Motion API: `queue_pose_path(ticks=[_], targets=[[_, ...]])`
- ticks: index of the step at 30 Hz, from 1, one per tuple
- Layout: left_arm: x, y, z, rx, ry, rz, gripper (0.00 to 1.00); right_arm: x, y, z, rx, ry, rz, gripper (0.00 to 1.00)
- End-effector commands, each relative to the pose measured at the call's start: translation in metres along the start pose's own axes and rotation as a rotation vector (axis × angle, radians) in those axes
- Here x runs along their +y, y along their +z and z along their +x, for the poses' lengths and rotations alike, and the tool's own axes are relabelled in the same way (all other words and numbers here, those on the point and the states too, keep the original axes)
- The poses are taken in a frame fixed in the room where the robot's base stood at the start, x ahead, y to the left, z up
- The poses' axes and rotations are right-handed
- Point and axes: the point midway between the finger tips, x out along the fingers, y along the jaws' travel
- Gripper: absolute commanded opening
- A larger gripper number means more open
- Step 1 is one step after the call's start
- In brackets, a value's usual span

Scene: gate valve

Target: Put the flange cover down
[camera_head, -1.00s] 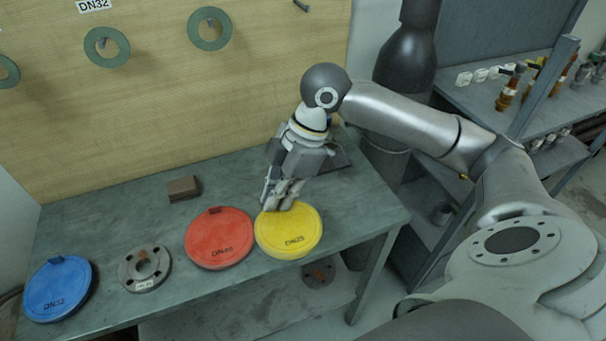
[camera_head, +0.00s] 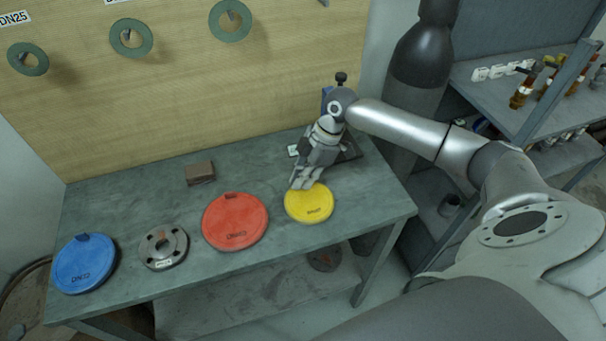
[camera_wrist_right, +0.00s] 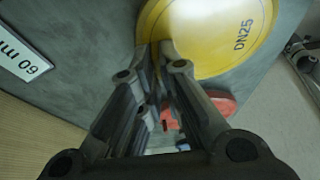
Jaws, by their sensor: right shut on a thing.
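The yellow flange cover marked DN25 (camera_head: 312,206) is at the right part of the workbench, flat, and looks to be at or very near the bench top. My right gripper (camera_head: 300,186) is shut on the far edge of the cover, at its tab, which the fingers hide. In the right wrist view the yellow cover (camera_wrist_right: 215,35) shows at the top, and the fingertips of my right gripper (camera_wrist_right: 155,48) meet at its edge. My left gripper is not in view.
Left of the yellow cover on the bench (camera_head: 130,210) lie a red cover (camera_head: 236,222), a metal flange (camera_head: 163,247) and a blue cover (camera_head: 84,264). A brown block (camera_head: 200,173) lies behind. A vise-like dark object (camera_head: 347,148) stands behind my gripper. The bench's right end is clear.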

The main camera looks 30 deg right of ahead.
Motion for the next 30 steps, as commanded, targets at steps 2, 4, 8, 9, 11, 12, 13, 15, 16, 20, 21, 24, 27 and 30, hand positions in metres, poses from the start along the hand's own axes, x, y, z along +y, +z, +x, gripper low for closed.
queue_pose_path(ticks=[2, 4, 8, 9, 11, 12, 13, 15, 16, 20, 21, 24, 27, 30], targets=[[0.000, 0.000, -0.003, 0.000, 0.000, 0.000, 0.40, 0.000, 0.001, 0.002, 0.000, 0.001, 0.000, 0.00], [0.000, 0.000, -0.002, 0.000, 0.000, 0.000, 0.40, 0.000, 0.001, 0.003, 0.000, 0.002, 0.000, 0.00], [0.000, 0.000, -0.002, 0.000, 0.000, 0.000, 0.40, 0.000, 0.001, 0.003, 0.000, 0.002, 0.000, 0.00], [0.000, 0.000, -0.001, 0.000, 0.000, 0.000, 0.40, 0.000, 0.002, 0.004, 0.000, 0.001, 0.000, 0.00], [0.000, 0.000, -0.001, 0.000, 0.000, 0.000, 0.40, 0.000, 0.002, 0.006, 0.001, 0.001, 0.000, 0.00], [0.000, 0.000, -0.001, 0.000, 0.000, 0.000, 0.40, 0.000, 0.002, 0.005, 0.001, 0.002, 0.000, 0.10], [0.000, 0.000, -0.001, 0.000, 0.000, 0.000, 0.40, 0.000, 0.002, 0.005, 0.001, 0.002, 0.000, 0.14], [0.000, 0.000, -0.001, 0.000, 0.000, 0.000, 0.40, 0.000, 0.002, 0.005, 0.000, 0.001, 0.000, 0.23], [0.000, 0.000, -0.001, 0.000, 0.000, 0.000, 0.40, 0.000, 0.002, 0.005, 0.000, 0.001, 0.000, 0.27], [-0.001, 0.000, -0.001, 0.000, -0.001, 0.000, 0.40, 0.000, 0.002, 0.005, 0.000, 0.001, 0.000, 0.28], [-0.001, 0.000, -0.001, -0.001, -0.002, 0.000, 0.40, 0.000, 0.002, 0.005, 0.000, 0.001, 0.000, 0.28], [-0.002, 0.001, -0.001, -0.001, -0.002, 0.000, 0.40, 0.000, 0.002, 0.005, 0.000, 0.001, 0.000, 0.28], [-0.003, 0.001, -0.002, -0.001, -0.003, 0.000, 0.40, 0.000, 0.001, 0.002, 0.000, 0.002, 0.000, 0.28], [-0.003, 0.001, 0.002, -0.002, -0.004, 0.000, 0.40, 0.001, 0.002, -0.007, 0.001, 0.004, 0.000, 0.28]])
